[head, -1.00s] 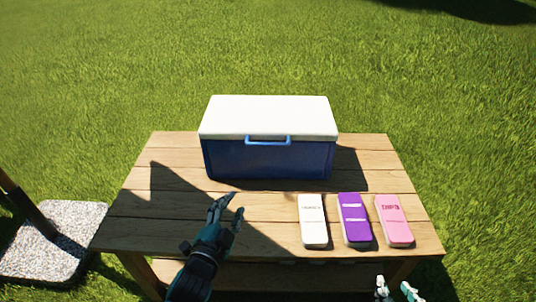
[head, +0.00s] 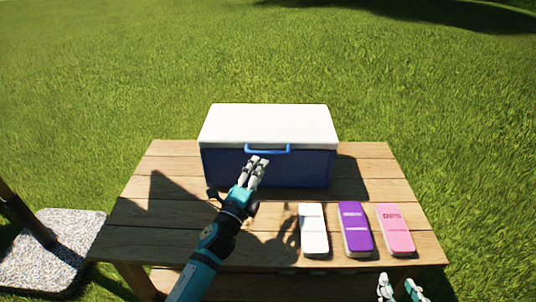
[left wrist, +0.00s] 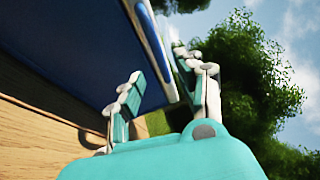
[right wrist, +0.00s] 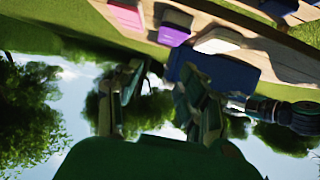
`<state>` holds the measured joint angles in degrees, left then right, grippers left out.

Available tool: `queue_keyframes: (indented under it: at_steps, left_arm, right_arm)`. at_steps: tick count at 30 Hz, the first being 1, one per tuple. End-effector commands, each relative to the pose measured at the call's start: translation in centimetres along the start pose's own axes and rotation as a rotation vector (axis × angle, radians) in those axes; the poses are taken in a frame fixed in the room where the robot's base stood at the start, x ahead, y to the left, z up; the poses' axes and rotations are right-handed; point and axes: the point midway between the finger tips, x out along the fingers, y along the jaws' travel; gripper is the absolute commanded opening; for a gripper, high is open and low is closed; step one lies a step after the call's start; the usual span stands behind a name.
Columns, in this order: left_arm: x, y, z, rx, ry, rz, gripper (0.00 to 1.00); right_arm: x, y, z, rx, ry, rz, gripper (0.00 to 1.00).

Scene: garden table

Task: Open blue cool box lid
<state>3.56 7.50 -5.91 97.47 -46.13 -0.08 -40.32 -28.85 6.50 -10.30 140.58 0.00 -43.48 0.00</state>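The blue cool box (head: 225,166) stands at the back of the wooden table with its white lid (head: 268,123) shut. A blue handle (head: 267,149) runs along the lid's front edge. My left gripper (head: 258,163) is in front of the box, just below the handle in the head view. In the left wrist view the gripper (left wrist: 160,85) has its fingers apart, with the handle (left wrist: 157,45) close beyond and between the fingertips; I cannot tell whether they touch. My right gripper (head: 400,287) is low, off the table's front right, and its fingers (right wrist: 155,85) are apart and empty.
A white case (head: 313,230), a purple case (head: 355,229) and a pink case (head: 396,229) lie in a row on the table's (head: 135,222) right front. The left of the tabletop is clear. A pole on a stone base (head: 60,245) stands at the left on grass.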

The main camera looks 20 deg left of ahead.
Motion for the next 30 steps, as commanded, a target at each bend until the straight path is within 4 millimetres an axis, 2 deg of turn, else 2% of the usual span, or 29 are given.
queue_keyframes:
  at_steps: [3, 9, 15, 23, 30]
  left_arm:
    - [2.6, 0.0, 0.0, 0.000, 0.001, -0.003, 0.36]
    - [5.7, 0.1, 0.0, -0.002, 0.000, -0.001, 0.36]
    - [6.9, 0.1, 0.0, -0.002, 0.000, 0.001, 0.36]
    - [7.0, 0.0, 0.0, -0.002, 0.000, 0.001, 0.36]
    - [7.0, 0.0, 0.0, -0.002, 0.000, 0.001, 0.06]
  right_arm:
    - [0.2, -0.2, -1.1, 0.000, 0.066, -0.004, 0.40]
    - [0.3, -0.5, -3.1, 0.001, 0.175, -0.010, 0.40]
    - [0.2, -0.6, -4.2, 0.001, 0.229, -0.013, 0.40]
    - [0.2, -0.6, -4.3, 0.002, 0.235, -0.014, 0.40]
    - [0.2, -0.6, -4.3, 0.001, 0.233, -0.013, 0.40]
